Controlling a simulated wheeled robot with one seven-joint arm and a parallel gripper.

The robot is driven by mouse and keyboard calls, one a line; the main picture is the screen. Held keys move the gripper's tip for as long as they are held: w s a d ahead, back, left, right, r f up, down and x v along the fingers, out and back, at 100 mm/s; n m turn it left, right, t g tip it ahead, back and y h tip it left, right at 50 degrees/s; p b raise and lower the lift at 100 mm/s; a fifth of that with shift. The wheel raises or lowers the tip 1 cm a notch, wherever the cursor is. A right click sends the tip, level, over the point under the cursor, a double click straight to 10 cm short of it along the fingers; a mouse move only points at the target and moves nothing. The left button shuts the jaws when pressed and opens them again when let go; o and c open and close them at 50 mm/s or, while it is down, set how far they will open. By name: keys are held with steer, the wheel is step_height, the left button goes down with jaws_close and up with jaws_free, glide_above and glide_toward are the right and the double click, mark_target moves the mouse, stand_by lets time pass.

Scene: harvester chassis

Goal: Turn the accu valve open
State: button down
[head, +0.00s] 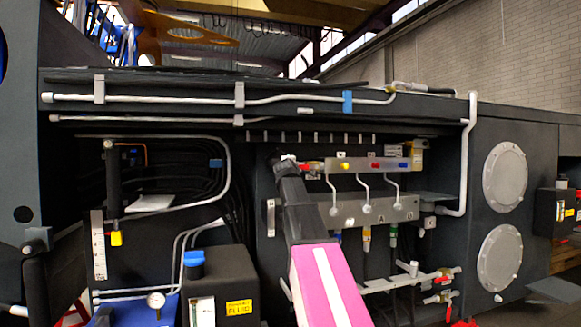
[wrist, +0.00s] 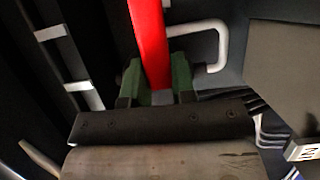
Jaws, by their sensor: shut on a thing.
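A red valve handle (wrist: 149,40) runs up between the two green fingers of my gripper (wrist: 157,85) in the wrist view. My gripper is shut on this handle near its lower end. In the head view my gripper (head: 284,160) is at the far end of my arm, up against the dark chassis panel, and its fingers are too small to make out. A bit of red (head: 303,167) shows just right of it there. The valve body is hidden, and I cannot tell the valve's angle.
A panel with three levers (head: 365,209) and coloured knobs is right of my arm. Red-handled valves (head: 443,278) sit lower right. A black fluid tank (head: 222,285) with a blue cap stands lower left. A bent white pipe (wrist: 213,40) is beside the handle in the wrist view.

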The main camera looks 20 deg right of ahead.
steer(key=shift+f, duration=0.15)
steer(key=c, duration=0.9)
jaws_free()
steer(key=shift+c, duration=0.2)
steer(key=shift+s, duration=0.15)
steer(key=v, duration=1)
steer(key=shift+s, duration=0.3)
steer(key=shift+a, duration=0.1)
